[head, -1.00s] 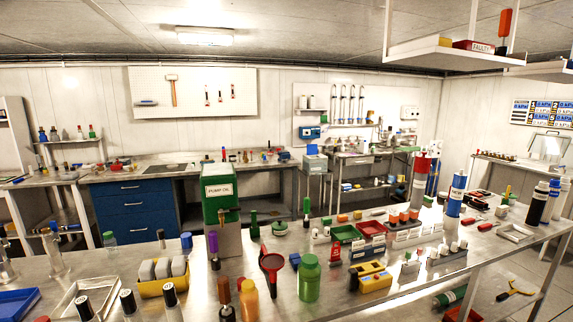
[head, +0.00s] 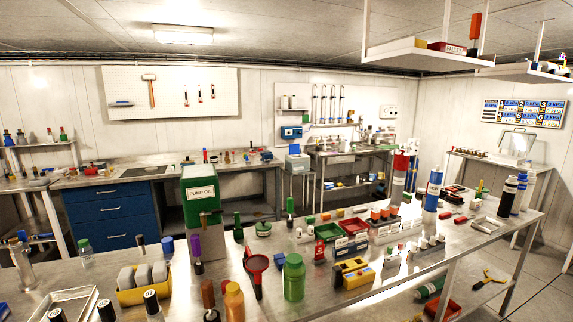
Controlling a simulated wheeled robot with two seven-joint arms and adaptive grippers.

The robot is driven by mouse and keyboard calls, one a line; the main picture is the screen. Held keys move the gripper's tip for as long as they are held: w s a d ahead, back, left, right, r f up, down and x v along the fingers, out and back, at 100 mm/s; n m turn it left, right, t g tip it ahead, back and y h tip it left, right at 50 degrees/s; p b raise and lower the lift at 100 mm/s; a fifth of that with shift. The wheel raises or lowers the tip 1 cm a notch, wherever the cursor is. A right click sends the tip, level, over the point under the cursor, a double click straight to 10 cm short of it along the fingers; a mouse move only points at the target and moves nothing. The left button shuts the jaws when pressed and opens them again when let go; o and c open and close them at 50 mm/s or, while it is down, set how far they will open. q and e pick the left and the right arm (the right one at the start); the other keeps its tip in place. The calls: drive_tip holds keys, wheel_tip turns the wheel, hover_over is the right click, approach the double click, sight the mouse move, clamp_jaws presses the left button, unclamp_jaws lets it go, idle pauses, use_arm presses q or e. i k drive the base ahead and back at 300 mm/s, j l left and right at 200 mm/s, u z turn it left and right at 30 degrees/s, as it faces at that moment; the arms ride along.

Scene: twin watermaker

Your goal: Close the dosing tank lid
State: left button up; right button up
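I cannot tell for sure which object is the dosing tank. A pale box-like unit (head: 515,147) with what looks like a raised, tilted panel stands on the far right bench; it is too small to tell whether this is a tank with an open lid. A small light cabinet with a blue top (head: 297,158) stands near the back wall, and its top looks shut. Neither of my grippers is in view.
A long steel bench (head: 330,292) crowded with bottles, trays and tools spans the foreground. A green pump oil box (head: 199,190) stands on it. A hanging shelf (head: 428,58) is at upper right. Open floor (head: 530,270) shows at lower right.

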sight(295, 149)
drive_tip(key=i+l+z, duration=0.4)
drive_tip(key=l, duration=0.25)
drive_tip(key=i+l+z, duration=0.25)
drive_tip(key=l+z, duration=0.15)
drive_tip(key=i+l+z, duration=0.6)
drive_tip(key=z, duration=0.25)
drive_tip(key=i+z, duration=0.4)
drive_tip(key=i+l+z, duration=0.15)
drive_tip(key=i, duration=1.5)
drive_tip(key=i+u, duration=0.15)
drive_tip(key=i, duration=1.45)
